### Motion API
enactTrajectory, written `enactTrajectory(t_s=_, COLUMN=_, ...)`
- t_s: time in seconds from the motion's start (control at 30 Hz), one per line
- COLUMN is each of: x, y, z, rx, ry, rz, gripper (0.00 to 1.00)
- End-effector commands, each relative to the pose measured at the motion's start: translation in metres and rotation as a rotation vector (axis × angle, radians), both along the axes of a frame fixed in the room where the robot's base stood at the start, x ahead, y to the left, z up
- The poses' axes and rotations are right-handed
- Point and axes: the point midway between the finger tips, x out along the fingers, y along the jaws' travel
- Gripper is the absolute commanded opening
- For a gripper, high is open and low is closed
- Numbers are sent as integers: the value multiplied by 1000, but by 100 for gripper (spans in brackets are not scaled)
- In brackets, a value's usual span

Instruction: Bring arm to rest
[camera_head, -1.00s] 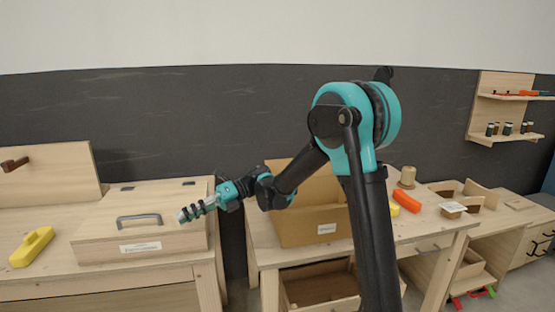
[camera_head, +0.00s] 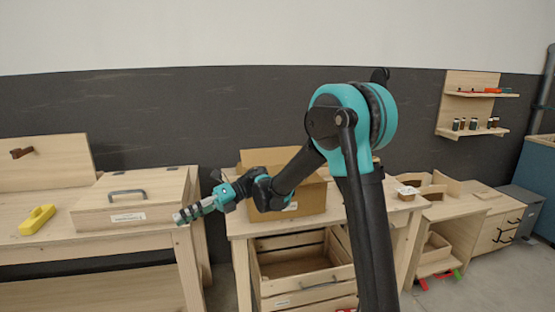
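My gripper (camera_head: 183,216) is at the end of my arm, left of the middle in the head view. It points left and slightly down, in front of the gap between the left table and the middle table. Its fingers look close together, but they are too small to tell whether they are open or shut. I see nothing clearly held. My arm rises from the bottom right of centre, bends at a teal joint and reaches down to the left.
A lidded wooden box (camera_head: 135,205) and a yellow tool (camera_head: 37,219) sit on the left table (camera_head: 40,250). A cardboard box (camera_head: 312,205) stands on the middle table behind my arm. A wooden crate (camera_head: 305,283) is below. A wall shelf (camera_head: 470,129) hangs at right.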

Motion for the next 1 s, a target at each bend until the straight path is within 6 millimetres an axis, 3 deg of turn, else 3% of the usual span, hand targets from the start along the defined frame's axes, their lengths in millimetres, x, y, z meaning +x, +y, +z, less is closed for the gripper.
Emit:
enactTrajectory(t_s=0.57, x=34, y=1, z=36, rx=104, ry=61, rz=-230, gripper=20)
enactTrajectory(t_s=0.83, x=77, y=-14, z=76, rx=220, ry=156, rz=-491, gripper=20)
enactTrajectory(t_s=1.0, x=125, y=-52, z=112, rx=341, ry=290, rz=-770, gripper=20)
